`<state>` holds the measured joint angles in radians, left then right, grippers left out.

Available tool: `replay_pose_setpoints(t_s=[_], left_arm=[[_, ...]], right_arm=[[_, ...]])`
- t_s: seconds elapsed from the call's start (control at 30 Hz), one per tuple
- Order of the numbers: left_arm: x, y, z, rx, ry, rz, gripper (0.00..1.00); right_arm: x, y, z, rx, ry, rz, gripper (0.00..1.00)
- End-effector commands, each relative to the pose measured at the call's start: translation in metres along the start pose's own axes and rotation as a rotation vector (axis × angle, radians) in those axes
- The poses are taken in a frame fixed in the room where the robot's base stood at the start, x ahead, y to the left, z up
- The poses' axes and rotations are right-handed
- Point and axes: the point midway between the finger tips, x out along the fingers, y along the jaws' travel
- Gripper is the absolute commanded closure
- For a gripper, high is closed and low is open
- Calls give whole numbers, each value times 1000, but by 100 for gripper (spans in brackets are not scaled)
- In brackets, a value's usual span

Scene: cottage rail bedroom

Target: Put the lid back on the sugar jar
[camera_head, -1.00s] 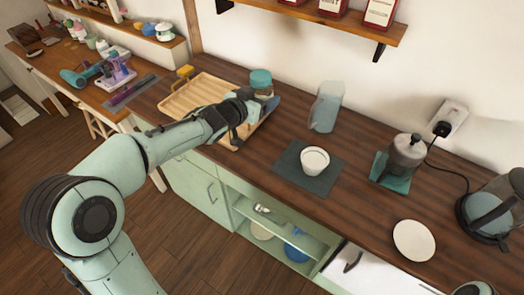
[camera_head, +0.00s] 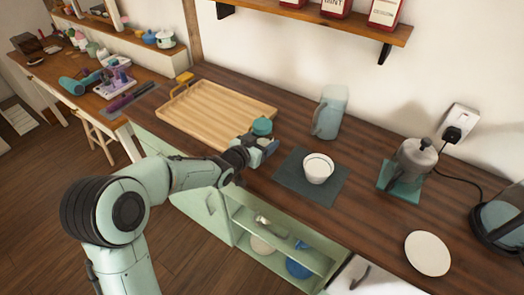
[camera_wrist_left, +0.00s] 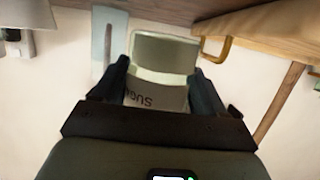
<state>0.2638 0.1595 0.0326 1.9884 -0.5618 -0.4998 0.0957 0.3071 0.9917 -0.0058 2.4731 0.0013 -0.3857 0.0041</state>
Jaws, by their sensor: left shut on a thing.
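The sugar jar (camera_head: 262,127) shows in the head view as a small container with a teal top. My left gripper (camera_head: 258,147) is shut on it, near the tray's front right corner. In the left wrist view the jar (camera_wrist_left: 160,94) stands between the two fingers, with part of its sugar label upside down in the picture. I cannot tell from these frames whether the teal top is a separate lid seated on the jar. The jar's lower part is hidden by the gripper in the head view. My right gripper is not in view.
A wooden tray (camera_head: 215,108) lies empty behind the gripper. Bare counter lies between mat and press.

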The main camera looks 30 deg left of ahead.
Motion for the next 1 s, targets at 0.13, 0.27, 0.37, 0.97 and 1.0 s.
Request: replay_pose_setpoints(t_s=[0.13,0.27,0.37,0.97,1.0], left_arm=[[1,0,2,0,1,0,100],[7,0,22,-3,-3,0,100],[11,0,35,-1,-2,0,100],[13,0,44,0,-1,0,3],[13,0,44,0,-1,0,3]], right_arm=[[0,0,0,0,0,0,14],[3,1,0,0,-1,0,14],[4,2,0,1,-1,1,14],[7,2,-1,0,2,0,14],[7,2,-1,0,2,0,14]])
